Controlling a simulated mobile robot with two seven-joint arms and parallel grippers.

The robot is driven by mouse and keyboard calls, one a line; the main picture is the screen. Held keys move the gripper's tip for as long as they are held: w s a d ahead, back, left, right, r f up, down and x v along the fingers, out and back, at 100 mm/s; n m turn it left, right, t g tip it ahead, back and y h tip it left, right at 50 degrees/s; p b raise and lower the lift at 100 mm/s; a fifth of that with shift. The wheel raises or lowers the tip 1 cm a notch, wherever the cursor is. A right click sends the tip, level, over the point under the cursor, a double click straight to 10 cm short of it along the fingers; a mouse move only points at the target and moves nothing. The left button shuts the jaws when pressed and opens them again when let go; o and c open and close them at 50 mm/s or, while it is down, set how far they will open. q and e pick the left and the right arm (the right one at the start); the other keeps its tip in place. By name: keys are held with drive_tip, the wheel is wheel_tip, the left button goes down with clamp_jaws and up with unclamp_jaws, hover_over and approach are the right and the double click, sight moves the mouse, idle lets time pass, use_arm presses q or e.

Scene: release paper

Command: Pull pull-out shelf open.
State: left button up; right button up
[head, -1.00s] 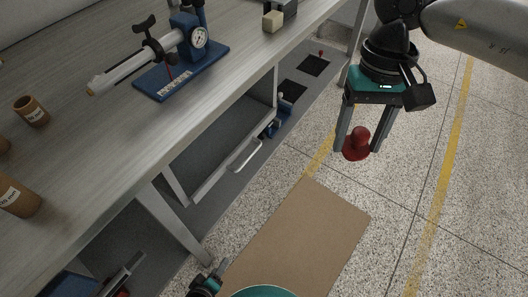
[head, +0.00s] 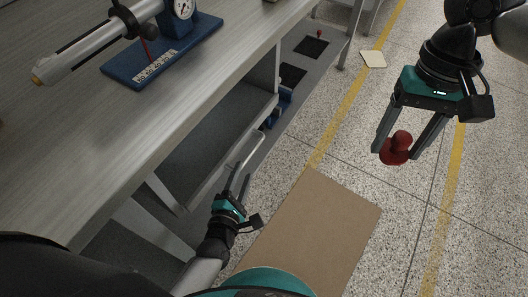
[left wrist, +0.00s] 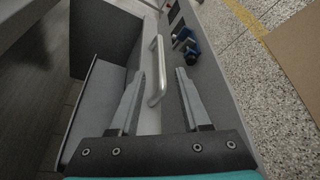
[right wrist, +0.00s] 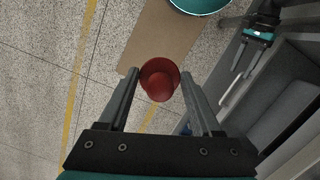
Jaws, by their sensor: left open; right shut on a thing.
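The pull-out shelf (head: 196,182) is a grey tray under the workbench with a pale bar handle (head: 246,150) on its front. The handle also shows in the left wrist view (left wrist: 156,72). My left gripper (head: 239,180) is open at the shelf front; in the left wrist view its fingers (left wrist: 159,76) lie on either side of the handle, apart from it. Whether the handle is deep between the fingers I cannot tell. My right gripper (head: 398,149) is shut on a red knob-shaped object (head: 396,148), held over the floor away from the bench; it also shows in the right wrist view (right wrist: 159,79).
The workbench top (head: 100,140) carries a blue-based gauge device (head: 160,50). A brown mat (head: 308,225) lies on the speckled floor beside the bench. The floor to the right is open.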

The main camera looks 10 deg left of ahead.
sight(249, 158)
use_arm(q)
drive_tip(key=b+x, duration=0.2)
drive_tip(key=x, duration=0.5)
drive_tip(key=shift+w+f, duration=0.25)
drive_tip(key=shift+w, duration=0.05)
use_arm(e)
wheel_tip(249, 158, down, 3)
drive_tip(key=shift+r, duration=0.1)
use_arm(q)
drive_tip(key=shift+w+b, duration=0.45)
drive_tip(key=shift+w, duration=0.2)
use_arm(e)
drive_tip(key=shift+f, duration=0.25)
use_arm(q)
clamp_jaws()
